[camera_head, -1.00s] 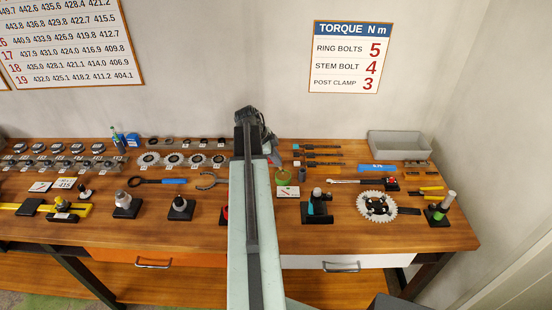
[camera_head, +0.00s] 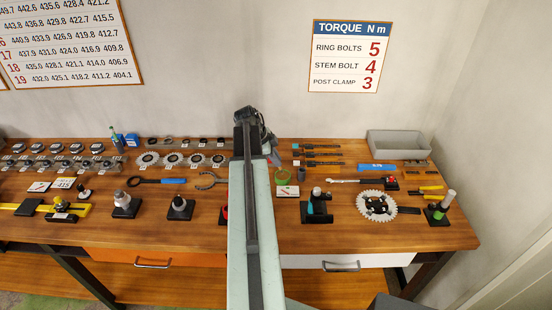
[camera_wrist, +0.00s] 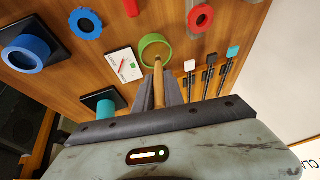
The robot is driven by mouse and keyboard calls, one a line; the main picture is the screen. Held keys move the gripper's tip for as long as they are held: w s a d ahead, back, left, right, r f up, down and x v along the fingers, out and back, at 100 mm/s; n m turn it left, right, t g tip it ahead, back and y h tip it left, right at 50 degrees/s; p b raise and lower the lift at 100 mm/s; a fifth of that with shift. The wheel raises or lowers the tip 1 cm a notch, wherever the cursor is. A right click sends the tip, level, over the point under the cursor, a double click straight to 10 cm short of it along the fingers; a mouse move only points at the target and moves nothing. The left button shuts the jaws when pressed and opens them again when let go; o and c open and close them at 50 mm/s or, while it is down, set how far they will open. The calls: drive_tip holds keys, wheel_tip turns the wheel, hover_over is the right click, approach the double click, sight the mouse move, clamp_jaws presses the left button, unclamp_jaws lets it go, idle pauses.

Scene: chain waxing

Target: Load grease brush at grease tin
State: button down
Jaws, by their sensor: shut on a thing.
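The grease tin (camera_head: 283,177) is a round container with a green rim, on the bench just right of my arm in the head view. In the wrist view the tin (camera_wrist: 155,49) is at upper middle, seen from above with its opening visible. My gripper (camera_wrist: 168,88) is shut on the grease brush (camera_wrist: 158,86), of which a slim wooden handle shows. The brush points at the tin, its far end overlapping the near side of the opening. I cannot tell whether its tip touches the grease. In the head view my arm mostly hides the gripper, and the brush is not clear.
A white card (camera_wrist: 125,64) lies beside the tin. Several black-handled tools (camera_head: 320,155) lie behind and to its right. A chainring (camera_head: 377,206) and a grey bin (camera_head: 399,144) are farther right.

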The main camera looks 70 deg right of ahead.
drive_tip(key=shift+f+b, duration=0.4)
idle(1.1)
wheel_tip(320, 180, up, 7)
drive_tip(key=p, duration=0.7)
drive_tip(key=shift+r, duration=0.1)
